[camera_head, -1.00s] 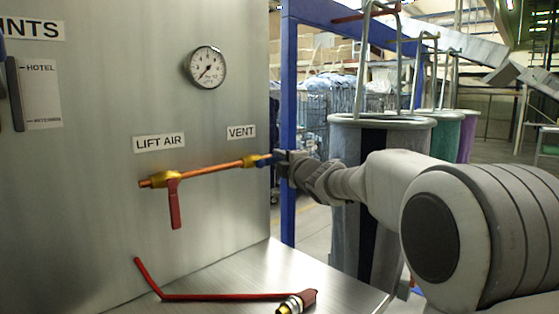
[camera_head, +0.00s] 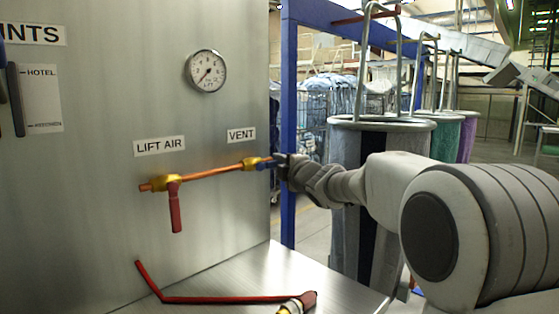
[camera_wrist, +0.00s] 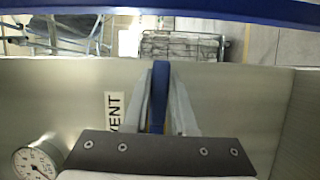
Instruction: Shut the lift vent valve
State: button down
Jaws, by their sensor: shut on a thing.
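The vent valve is a brass fitting (camera_head: 251,163) at the right end of a copper pipe (camera_head: 210,173), under the VENT label (camera_head: 241,134). Its blue lever (camera_wrist: 159,95) shows in the wrist view as an upright blue strip between my fingers. My gripper (camera_head: 276,165) is shut on the blue lever at the valve; it also shows in the wrist view (camera_wrist: 160,78). In the head view my gripper hides most of the lever. The lift air valve (camera_head: 160,183) at the pipe's left end has a red lever (camera_head: 175,208) hanging straight down.
A round gauge (camera_head: 205,70) is on the metal panel above the pipe. A red hose (camera_head: 215,299) with a brass-ended coupling (camera_head: 297,303) lies on the metal shelf (camera_head: 262,268) below. A blue post (camera_head: 288,110) and hanging bags (camera_head: 380,150) stand behind my arm.

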jog(key=m+p, duration=0.1)
jog(key=p, duration=0.1)
jog(key=f+m+g+p, duration=0.1)
jog(key=p, duration=0.2)
jog(key=m+p, duration=0.1)
jog(key=p, duration=0.2)
jog(key=shift+s+a+f+m+g, duration=0.2)
jog(key=shift+f+m+g, duration=0.2)
jog(key=s+a+f+m+g+y+p, duration=0.2)
jog(key=m+p, duration=0.7)
jog(key=p, duration=1.4)
jog(key=shift+s+a+f+g+y, duration=0.3)
jog(key=shift+s+a+f+g, duration=0.95)
jog(key=shift+g, duration=0.35)
jog(key=shift+f, duration=0.1)
jog(key=c, duration=0.7)
grip_release()
jog(key=shift+d, duration=0.1)
